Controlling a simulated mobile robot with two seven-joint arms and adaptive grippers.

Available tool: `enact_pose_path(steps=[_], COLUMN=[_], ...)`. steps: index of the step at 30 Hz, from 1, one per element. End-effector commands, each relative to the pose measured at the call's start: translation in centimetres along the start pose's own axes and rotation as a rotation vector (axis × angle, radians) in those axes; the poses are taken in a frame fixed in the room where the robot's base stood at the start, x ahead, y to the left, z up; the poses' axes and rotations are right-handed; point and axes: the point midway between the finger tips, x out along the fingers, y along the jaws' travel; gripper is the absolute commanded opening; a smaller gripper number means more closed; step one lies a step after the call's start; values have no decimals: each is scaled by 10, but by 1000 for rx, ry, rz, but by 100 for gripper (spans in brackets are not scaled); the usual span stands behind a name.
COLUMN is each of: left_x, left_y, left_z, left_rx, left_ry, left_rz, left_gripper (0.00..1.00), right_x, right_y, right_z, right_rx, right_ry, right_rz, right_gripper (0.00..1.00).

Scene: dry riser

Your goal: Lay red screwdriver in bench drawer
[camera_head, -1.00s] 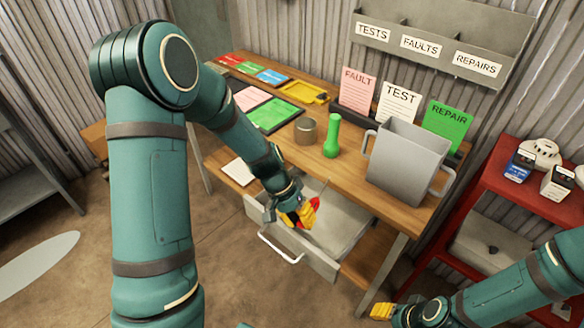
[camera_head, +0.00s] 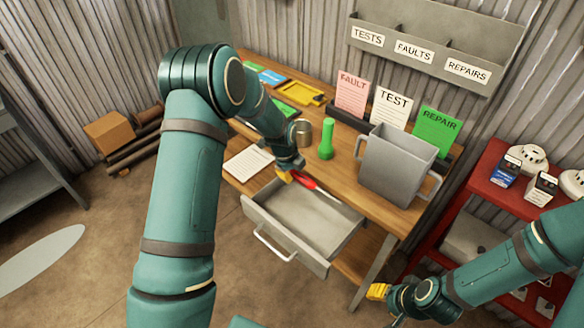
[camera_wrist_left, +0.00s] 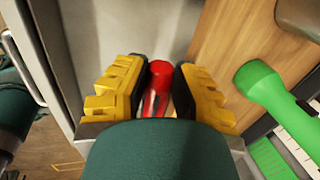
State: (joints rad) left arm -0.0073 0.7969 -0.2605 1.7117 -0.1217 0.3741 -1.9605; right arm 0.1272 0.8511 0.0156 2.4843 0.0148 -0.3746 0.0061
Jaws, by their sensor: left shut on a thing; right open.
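My left gripper (camera_head: 286,176) is shut on the red screwdriver (camera_head: 303,181). In the head view it is at the back left of the open bench drawer (camera_head: 290,245), close to the bench edge. The screwdriver's shaft points right, along the back of the drawer. The left wrist view shows the red handle (camera_wrist_left: 157,90) between the yellow fingers, with the grey drawer floor (camera_wrist_left: 110,30) beyond. I cannot tell whether the screwdriver touches the drawer. The drawer looks otherwise empty. My right gripper (camera_head: 378,292) is open and empty at the lower right.
The wooden bench (camera_head: 345,180) holds a green torch (camera_head: 327,140), a metal cup (camera_head: 303,132), a grey two-handled container (camera_head: 395,170) and upright cards. A notepad (camera_head: 248,162) lies left of the gripper. A red shelf (camera_head: 480,195) stands right.

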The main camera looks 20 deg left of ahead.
Motion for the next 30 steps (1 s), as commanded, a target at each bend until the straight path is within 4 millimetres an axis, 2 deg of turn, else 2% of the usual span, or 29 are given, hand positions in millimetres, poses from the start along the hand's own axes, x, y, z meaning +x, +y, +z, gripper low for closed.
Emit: enact_pose_path(steps=[11,30], left_x=[9,63], left_y=[-2,12], left_z=[2,2], left_rx=[44,42], left_ry=[12,11], left_rz=[-17,-17], left_gripper=[0,0], right_x=[4,28], right_y=[2,11], right_z=[1,14], right_rx=[0,-8], right_ry=[-3,-27], right_rz=[0,-3], right_gripper=[47,47])
